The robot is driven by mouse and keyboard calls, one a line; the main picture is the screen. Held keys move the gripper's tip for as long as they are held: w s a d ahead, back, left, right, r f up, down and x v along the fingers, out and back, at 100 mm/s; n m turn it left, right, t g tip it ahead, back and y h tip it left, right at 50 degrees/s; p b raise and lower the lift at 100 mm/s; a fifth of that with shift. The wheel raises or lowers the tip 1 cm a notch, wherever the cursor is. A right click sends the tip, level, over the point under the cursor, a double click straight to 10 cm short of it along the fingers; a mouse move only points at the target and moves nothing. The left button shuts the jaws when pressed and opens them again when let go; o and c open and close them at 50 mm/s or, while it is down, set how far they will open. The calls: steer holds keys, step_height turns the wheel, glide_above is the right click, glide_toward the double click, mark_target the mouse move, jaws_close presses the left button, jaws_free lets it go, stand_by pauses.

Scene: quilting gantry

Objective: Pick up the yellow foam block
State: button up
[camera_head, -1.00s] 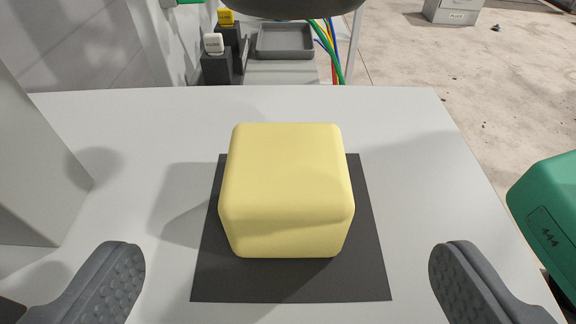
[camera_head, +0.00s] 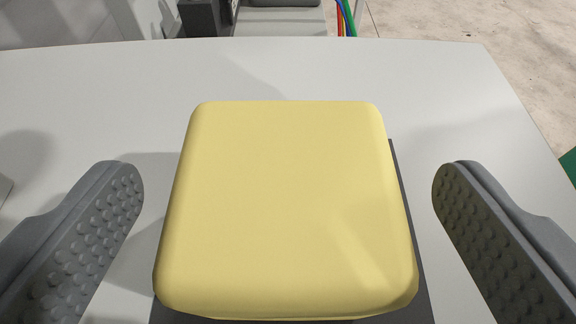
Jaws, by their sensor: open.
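The yellow foam block (camera_head: 285,205) sits on a dark square mat (camera_head: 408,215) on a pale grey table. Its top face and rounded edges fill the middle of the view. My gripper (camera_head: 288,190) is open, with one grey, studded finger to the left of the block and one to the right. A gap shows between each finger and the block, and neither appears to touch it. The block hides most of the mat.
The white-grey table top (camera_head: 290,65) is clear behind the block. Beyond its far edge are grey equipment (camera_head: 278,20) and coloured cables (camera_head: 346,18). Part of a green object (camera_head: 570,165) shows at the right edge.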

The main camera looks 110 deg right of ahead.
steer(key=c, duration=1.1)
steer(key=shift+r, duration=0.15)
